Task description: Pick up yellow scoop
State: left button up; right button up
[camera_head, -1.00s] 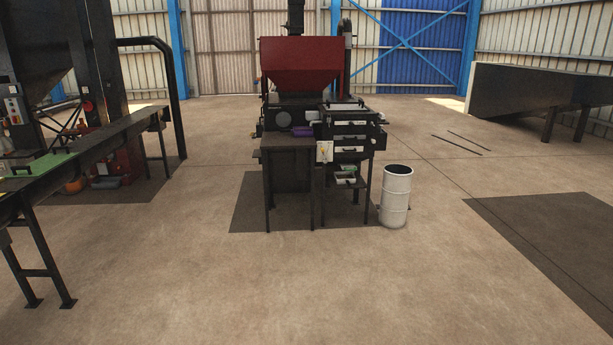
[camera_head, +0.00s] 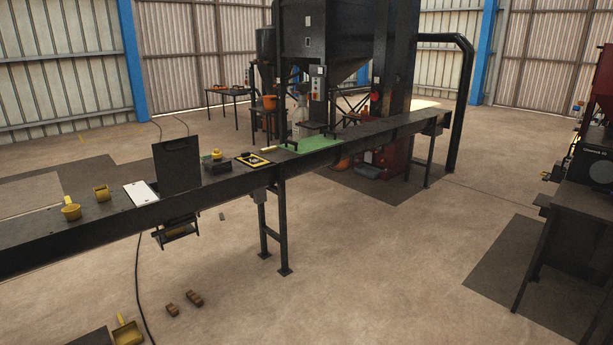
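One yellow scoop (camera_head: 71,211) has a round bowl and a short handle pointing up. I cannot tell which one the task means. Neither of my grippers is in view.
The long bench (camera_head: 230,182) runs from the left edge to the back right. It carries a white sheet (camera_head: 141,193), a black panel (camera_head: 177,166) and a green mat (camera_head: 312,144). Brown blocks (camera_head: 194,298) and a cable lie on the floor. Open floor (camera_head: 390,260) lies right of the bench.

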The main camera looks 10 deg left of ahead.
aim_at(72, 212)
jog(key=i+j+u, duration=0.1)
jog(key=i+u, duration=0.65)
jog(key=u, duration=0.15)
jog(key=i+l+u, duration=0.2)
jog(key=i+u, duration=0.2)
jog(key=k, duration=0.05)
